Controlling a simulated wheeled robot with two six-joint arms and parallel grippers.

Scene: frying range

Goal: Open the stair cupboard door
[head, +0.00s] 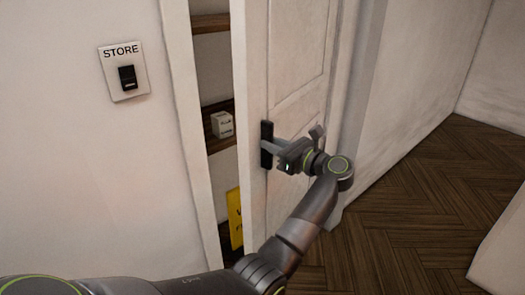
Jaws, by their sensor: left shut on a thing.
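The white panelled cupboard door (290,65) stands partly open, with a gap on its left side. Its handle has a black plate (266,145) near the door's left edge. My left gripper (274,148) is at the handle and shut on it; the fingers partly hide the grip. My left arm reaches in from the lower left and crosses in front of the lower door. My right gripper is not in view.
Through the gap I see wooden shelves (209,24), a small white box (222,124) and a yellow item (235,218). A STORE switch plate (124,72) is on the left wall. Herringbone floor (420,200) lies clear to the right; a pale block (503,250) stands lower right.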

